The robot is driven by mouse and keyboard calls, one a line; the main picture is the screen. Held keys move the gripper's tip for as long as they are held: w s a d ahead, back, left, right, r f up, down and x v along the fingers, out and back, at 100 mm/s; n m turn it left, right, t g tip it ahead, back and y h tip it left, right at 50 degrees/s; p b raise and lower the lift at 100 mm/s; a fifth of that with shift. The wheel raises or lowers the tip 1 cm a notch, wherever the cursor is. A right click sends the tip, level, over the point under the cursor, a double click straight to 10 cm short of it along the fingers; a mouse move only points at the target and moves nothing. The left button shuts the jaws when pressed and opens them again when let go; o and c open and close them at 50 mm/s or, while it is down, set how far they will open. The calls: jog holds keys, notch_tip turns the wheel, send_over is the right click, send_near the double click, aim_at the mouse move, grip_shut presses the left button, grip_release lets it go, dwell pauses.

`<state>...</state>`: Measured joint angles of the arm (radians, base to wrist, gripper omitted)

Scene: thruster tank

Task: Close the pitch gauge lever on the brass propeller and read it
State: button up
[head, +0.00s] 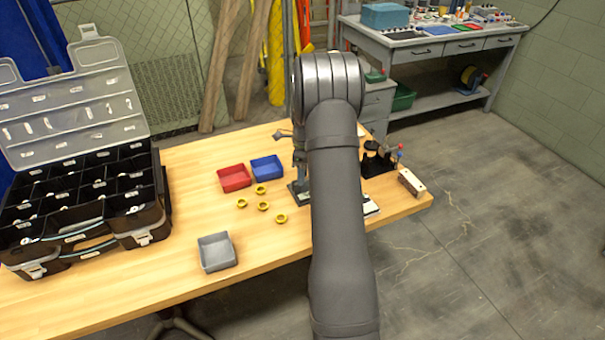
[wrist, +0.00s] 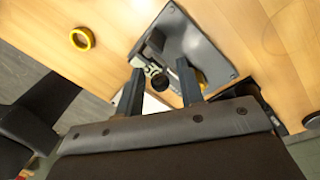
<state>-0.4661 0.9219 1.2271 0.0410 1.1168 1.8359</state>
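In the wrist view my gripper (wrist: 160,68) is open, its two dark fingers apart over a fixture on a grey base plate (wrist: 215,62). Dark and silver gauge parts (wrist: 154,42) with a black knob show between and just beyond the fingertips; contact cannot be told. A small brass-yellow part (wrist: 201,78), possibly the propeller, shows beside the right finger and is mostly hidden. The lever's position and the reading cannot be made out. In the head view my arm covers my gripper and most of the fixture; an edge of the base plate (head: 296,194) shows.
Several yellow rings (head: 263,206) lie left of the fixture, near a red tray (head: 234,178), a blue tray (head: 267,167) and a grey tray (head: 217,252). An open black case (head: 80,238) fills the left. A small block (head: 411,183) sits at the right table edge.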

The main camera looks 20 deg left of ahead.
grip_shut()
jog(key=shift+s+a+r+t+h, duration=0.15)
jog(key=shift+s+a+t+h, duration=0.2)
jog(key=shift+t+h, duration=0.4)
jog(key=shift+s+a+r+t+h, duration=0.1)
jog(key=shift+s+a+t+h, duration=0.05)
jog(key=shift+t+h, duration=0.35)
jog(key=shift+s+a+t+h, duration=0.1)
jog(key=shift+s+t+h, duration=0.05)
jog(key=shift+t+h, duration=0.25)
